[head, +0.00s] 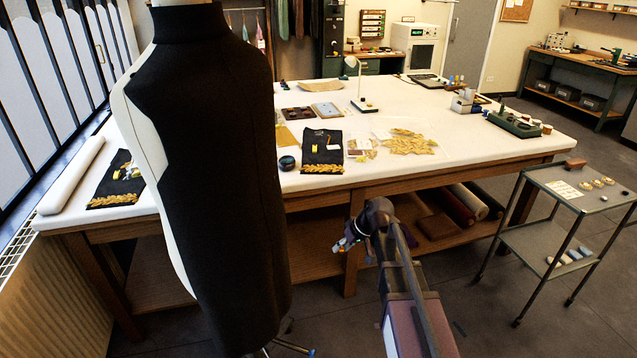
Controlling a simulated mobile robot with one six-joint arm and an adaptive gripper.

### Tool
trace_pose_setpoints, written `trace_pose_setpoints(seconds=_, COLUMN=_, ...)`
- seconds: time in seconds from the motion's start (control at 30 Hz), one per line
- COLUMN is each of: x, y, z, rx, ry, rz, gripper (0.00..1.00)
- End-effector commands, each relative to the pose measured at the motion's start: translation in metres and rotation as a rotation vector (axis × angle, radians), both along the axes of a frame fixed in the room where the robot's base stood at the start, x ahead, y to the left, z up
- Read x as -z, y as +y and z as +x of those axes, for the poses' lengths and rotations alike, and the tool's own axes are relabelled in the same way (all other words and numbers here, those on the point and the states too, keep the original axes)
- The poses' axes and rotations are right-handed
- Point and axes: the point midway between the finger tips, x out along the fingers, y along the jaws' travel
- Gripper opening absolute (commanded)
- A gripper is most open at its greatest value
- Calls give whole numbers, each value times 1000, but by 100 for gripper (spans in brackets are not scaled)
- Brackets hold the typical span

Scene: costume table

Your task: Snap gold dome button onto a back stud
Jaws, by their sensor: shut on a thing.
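My gripper (343,246) is low in front of the long table, right of the dress form and well left of the trolley. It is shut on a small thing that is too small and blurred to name. Several small gold round pieces, which look like dome buttons (597,183), lie on the top shelf of the metal trolley (547,178) at the right. Small dark pieces (605,200) lie near them; I cannot tell if they are studs. No back stud can be made out on the dress form (215,190), which is black with a white side panel.
The cream-topped table (440,155) carries dark panels with gold leaf trim (322,150), a gold leaf appliqué (408,142), a lamp (358,82) and a green press (513,122). The dress form blocks the left. Floor between table and trolley is clear.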

Motion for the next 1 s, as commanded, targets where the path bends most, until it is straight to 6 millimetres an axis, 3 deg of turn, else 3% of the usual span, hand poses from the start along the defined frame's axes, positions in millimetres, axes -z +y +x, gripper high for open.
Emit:
trace_pose_setpoints(seconds=0.37, x=-55, y=42, z=29, rx=-154, ry=-121, rz=403, gripper=0)
trace_pose_setpoints(seconds=0.6, x=-102, y=63, z=49, rx=-223, ry=-176, rz=675, gripper=0)
trace_pose_setpoints(seconds=0.8, x=-141, y=73, z=65, rx=-242, ry=-217, rz=884, gripper=0)
trace_pose_setpoints(seconds=1.0, x=-167, y=74, z=76, rx=-236, ry=-249, rz=1013, gripper=0)
